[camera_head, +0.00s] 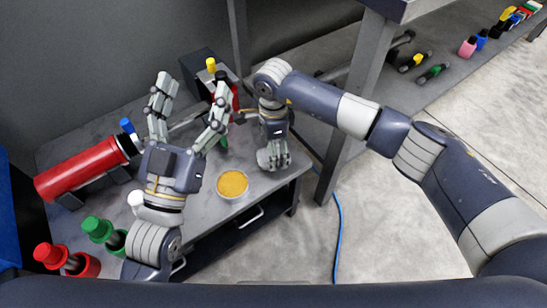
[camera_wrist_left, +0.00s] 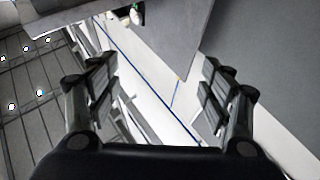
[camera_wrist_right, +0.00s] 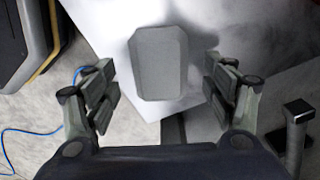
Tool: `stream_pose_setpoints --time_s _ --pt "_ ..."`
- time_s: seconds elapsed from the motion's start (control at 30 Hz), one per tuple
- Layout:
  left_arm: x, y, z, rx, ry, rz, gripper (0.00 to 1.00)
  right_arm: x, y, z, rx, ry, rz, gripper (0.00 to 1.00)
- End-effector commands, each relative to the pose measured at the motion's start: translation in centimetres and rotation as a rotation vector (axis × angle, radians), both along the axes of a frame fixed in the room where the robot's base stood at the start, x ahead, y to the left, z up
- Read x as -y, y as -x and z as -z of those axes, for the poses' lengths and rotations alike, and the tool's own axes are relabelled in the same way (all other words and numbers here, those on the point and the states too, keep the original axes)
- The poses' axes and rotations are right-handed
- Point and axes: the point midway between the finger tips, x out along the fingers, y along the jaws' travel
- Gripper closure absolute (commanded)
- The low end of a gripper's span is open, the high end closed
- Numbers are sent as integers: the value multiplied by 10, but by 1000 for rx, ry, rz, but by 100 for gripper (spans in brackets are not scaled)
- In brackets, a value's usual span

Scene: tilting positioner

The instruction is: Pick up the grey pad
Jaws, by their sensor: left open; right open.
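The grey pad (camera_wrist_right: 160,62) shows in the right wrist view as a flat block with cut corners on a bright, pale surface (camera_wrist_right: 100,22). My right gripper (camera_wrist_right: 158,66) is open, and the pad shows between its fingertips; I cannot tell the gap in depth. My left gripper (camera_head: 192,78) is open above the grey table, fingers pointing to the back. It is also open and empty in the left wrist view (camera_wrist_left: 158,65).
The table (camera_head: 285,178) holds a red cylinder (camera_head: 82,168), a green-capped container (camera_head: 98,228), a red-capped one (camera_head: 52,255) and a bowl of yellow material (camera_head: 232,184). A blue cable (camera_head: 337,240) lies on the floor. A shelf with tools (camera_head: 433,72) stands at the right.

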Motion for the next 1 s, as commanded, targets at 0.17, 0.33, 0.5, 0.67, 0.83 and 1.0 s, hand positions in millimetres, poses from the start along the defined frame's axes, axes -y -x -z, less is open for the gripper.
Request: stream_pose_setpoints --time_s 0.17,0.33,0.5,0.67,0.83,1.0 --pt "-1 15 -23 142 41 7 27 0 0 20 -2 -1 2 23" --pt "-2 23 -34 206 59 11 27 0 0 27 -1 -1 2 23" --pt "-2 24 -35 213 61 11 27 0 0 27 -1 -1 2 23" --pt "-2 24 -35 212 61 11 27 0 0 27 -1 -1 2 41" --pt "-2 24 -35 211 60 11 27 0 0 27 -1 0 2 72" --pt "-2 23 -35 211 60 11 27 0 0 27 -1 0 2 76"
